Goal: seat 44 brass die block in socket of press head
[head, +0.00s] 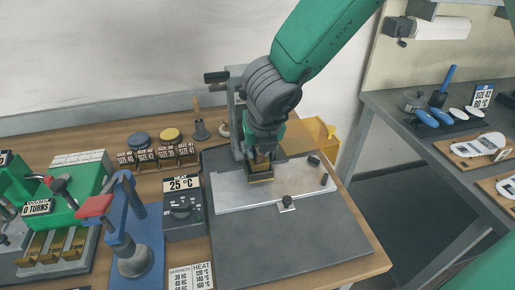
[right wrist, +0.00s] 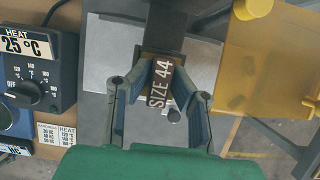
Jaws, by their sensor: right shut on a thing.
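The brass die block (head: 261,177) is held under my right gripper (head: 263,157), over the silver plate of the press. In the right wrist view a dark label reading SIZE 44 is on the block (right wrist: 160,84), between the two fingers of my right gripper (right wrist: 160,78), which is shut on it. The grey press frame (head: 236,108) stands behind my gripper. In the right wrist view a dark grey part of the press (right wrist: 155,30) lies just beyond the block. The socket is hidden, and I cannot tell whether the block touches it. My left gripper is not in view.
The silver plate (head: 235,193) has a knob and clamp. A heat dial box (head: 183,215) reading 25 °C and a blue lever tool (head: 137,245) stand left.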

